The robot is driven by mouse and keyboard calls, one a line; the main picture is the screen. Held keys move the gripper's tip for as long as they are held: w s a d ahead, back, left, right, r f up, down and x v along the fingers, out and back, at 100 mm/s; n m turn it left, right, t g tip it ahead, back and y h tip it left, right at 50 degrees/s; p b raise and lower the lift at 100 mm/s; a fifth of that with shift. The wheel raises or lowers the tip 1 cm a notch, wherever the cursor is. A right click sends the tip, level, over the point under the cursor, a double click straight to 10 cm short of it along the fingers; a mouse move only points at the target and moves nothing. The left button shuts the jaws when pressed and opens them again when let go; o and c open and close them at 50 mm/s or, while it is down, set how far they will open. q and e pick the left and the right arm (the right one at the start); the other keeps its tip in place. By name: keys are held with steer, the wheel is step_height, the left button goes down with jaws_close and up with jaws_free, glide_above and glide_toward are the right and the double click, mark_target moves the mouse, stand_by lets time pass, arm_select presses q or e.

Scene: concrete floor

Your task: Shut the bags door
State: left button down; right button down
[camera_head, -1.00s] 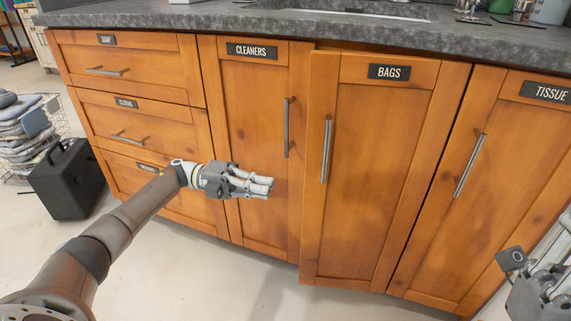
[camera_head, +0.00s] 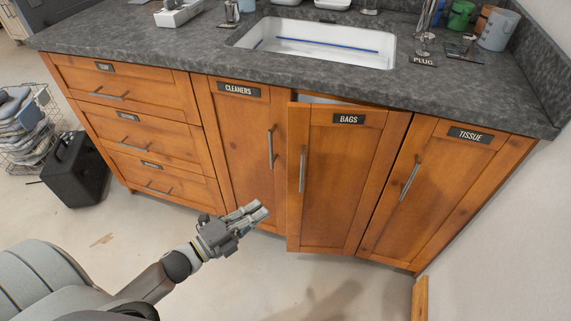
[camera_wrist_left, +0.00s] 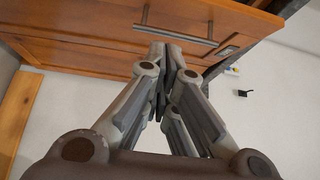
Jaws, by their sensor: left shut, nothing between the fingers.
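The bags door (camera_head: 340,185) is a wooden cabinet door with a black BAGS label (camera_head: 348,119) and a vertical metal handle (camera_head: 302,170). It stands ajar, its left edge out from the cabinet front and a gap showing along its top. My left gripper (camera_head: 262,208) is shut and empty, in front of the lower cleaners door, to the left of the bags door and apart from it. In the left wrist view, its closed fingers (camera_wrist_left: 164,62) point towards a wooden front with a metal handle (camera_wrist_left: 175,36). My right gripper is not in view.
The cleaners door (camera_head: 238,150) on the left and tissue door (camera_head: 440,190) on the right look shut. Several drawers (camera_head: 125,115) are at far left. A grey counter (camera_head: 200,55) with a sink (camera_head: 310,45) lies above. A black case (camera_head: 75,172) stands on the floor.

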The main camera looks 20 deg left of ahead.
arm_select(q)
steer(key=b, duration=0.1)
glide_toward(289, 170)
steer(key=w+d, duration=0.4)
steer(key=d, duration=0.2)
steer(key=shift+w+a+r+y, duration=0.15)
steer(key=shift+w+a+y, duration=0.2)
steer(key=shift+w, duration=0.2)
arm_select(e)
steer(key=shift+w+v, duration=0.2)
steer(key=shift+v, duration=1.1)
